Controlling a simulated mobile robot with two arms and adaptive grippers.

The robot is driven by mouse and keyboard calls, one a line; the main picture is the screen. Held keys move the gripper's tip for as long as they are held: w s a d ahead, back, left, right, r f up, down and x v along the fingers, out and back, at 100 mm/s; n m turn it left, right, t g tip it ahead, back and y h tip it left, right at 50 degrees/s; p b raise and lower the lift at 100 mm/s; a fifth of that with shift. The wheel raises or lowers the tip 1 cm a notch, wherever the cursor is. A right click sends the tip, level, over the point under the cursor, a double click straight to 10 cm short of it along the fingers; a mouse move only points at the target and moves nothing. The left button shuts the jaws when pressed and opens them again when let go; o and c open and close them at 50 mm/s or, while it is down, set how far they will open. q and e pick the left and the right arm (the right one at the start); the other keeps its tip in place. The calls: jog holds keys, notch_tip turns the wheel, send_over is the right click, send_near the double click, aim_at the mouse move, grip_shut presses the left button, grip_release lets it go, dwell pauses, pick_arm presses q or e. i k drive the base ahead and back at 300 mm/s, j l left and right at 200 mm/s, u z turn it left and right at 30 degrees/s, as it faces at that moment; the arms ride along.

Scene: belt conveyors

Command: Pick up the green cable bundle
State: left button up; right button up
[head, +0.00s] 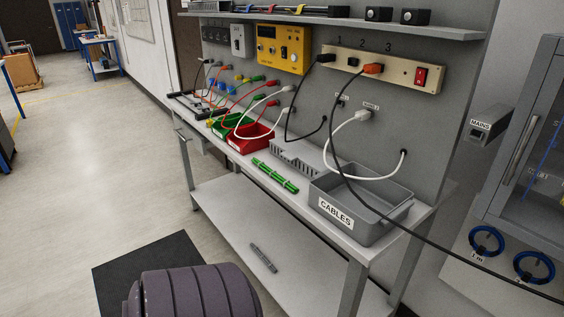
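The green cable bundle (275,176) lies on the workbench top (229,167), near its front edge. It is a thin green bar shape with darker bands across it. It lies just left of the grey bin labelled CABLES (378,227) and in front of a grey slotted tray (296,158). Nothing touches it from above. Neither of my grippers shows in the head view.
A red bin (249,144) and a green bin (225,124) stand behind and left of the bundle. Cables hang from the back panel, and a black cable (449,252) crosses the CABLES bin. A grey strip (263,257) lies on the lower shelf.

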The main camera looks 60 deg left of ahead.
aim_at(287, 184)
jog(key=u, duration=2.15)
